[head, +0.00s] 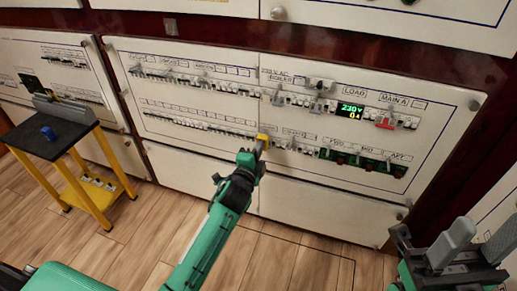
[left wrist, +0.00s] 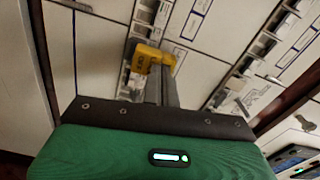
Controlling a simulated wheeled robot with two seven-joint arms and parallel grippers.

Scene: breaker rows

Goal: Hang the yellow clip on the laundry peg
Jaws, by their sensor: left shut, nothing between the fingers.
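The yellow clip (head: 263,139) is at the lower breaker row, right at the tips of my left gripper (head: 257,149). In the left wrist view the clip (left wrist: 151,58) sits just beyond the shut grey fingers (left wrist: 160,80), against the panel. Its lower part is partly hidden by the fingers. I cannot tell whether it hangs on a peg, and the labels are too small to pick out the laundry peg. My right gripper (head: 472,246) is at the bottom right, away from the panel, with its two grey fingers apart and nothing seen between them.
The white breaker panel (head: 225,165) carries rows of switches, a red-handled switch (head: 385,123) and a green-lit meter (head: 349,110). A black-topped table (head: 62,140) with yellow legs stands at the left, with a blue object (head: 48,132) on it.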

